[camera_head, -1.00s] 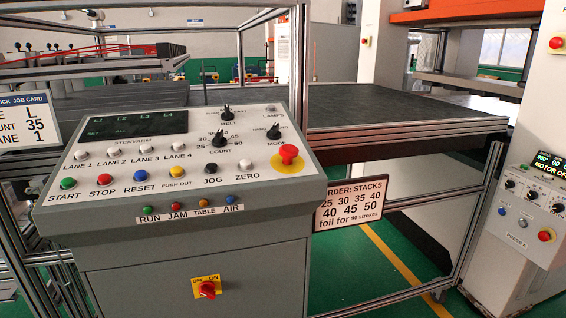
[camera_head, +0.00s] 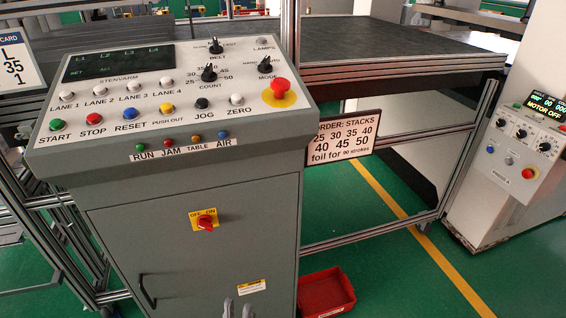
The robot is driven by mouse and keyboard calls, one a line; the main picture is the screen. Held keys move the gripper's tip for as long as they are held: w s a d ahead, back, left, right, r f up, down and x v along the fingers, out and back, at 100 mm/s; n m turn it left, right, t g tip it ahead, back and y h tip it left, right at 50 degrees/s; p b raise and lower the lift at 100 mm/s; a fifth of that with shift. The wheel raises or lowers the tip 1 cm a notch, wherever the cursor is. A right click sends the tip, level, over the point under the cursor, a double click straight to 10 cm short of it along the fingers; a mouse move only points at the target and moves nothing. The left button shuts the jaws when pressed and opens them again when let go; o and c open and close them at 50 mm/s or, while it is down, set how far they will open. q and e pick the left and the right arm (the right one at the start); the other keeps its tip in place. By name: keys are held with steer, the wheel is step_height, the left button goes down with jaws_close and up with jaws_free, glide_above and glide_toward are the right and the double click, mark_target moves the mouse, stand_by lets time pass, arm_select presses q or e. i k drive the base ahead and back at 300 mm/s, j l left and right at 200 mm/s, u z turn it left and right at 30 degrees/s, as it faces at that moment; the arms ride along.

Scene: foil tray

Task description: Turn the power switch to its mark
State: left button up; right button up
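The power switch (camera_head: 206,224) is a red rotary knob on a yellow plate marked OFF at the left and ON at the right. It sits on the grey front of the control cabinet (camera_head: 180,262), below the sloped button panel. The knob is too small to tell exactly where it points. My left gripper (camera_head: 237,309) shows only as two grey fingertips at the bottom edge. They are apart with a gap between them, below the switch and not touching it. The rest of this gripper is cut off. My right gripper is out of view.
A red emergency button (camera_head: 279,90) and several coloured buttons stand on the sloped panel (camera_head: 150,105). A black door handle (camera_head: 146,290) sticks out at the cabinet's lower left. A red bin (camera_head: 327,292) lies on the green floor to the right. A stack-order sign (camera_head: 342,135) hangs beside the panel.

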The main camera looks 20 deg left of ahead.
mark_target(204, 222)
steer(key=u, duration=0.95)
